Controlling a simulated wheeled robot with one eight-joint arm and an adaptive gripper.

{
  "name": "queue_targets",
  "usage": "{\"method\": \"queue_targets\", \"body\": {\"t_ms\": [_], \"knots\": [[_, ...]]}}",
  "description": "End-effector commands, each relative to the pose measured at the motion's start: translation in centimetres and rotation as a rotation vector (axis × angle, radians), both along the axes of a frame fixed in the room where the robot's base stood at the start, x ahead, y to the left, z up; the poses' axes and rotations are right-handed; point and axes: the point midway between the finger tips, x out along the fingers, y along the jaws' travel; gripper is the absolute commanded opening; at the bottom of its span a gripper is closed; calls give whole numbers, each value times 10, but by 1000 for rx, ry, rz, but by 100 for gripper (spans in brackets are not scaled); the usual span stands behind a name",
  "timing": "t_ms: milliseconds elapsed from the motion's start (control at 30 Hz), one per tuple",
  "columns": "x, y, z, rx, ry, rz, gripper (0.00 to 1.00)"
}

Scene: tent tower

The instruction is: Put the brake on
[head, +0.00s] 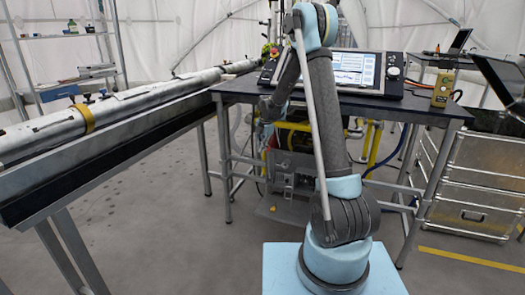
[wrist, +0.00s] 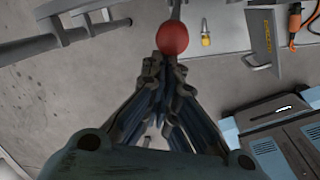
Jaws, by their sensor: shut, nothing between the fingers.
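A red ball knob (wrist: 172,38) on a dark lever shows at the top middle of the wrist view. My gripper (wrist: 165,65) is shut and empty, its fingertips just below the knob in the picture. I cannot tell whether they touch it. In the head view, my gripper (head: 266,108) is low at the left front of the dark table and partly hidden by my arm. I cannot make out the red knob in the head view.
The dark table (head: 235,88) carries a control console (head: 352,70) and a yellow handheld device (head: 442,88). Machinery with yellow pipes (head: 372,145) stands beneath it. A long pipe on a rail (head: 60,128) runs along the left. Metal drawers (head: 480,180) stand right. Floor between is clear.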

Motion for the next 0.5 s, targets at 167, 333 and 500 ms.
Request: {"method": "queue_targets", "body": {"t_ms": [167,333,500], "knots": [[-6,3,-3,0,0,1,0],[-24,10,-11,0,0,2,0],[-47,18,-24,0,-1,3,0]]}}
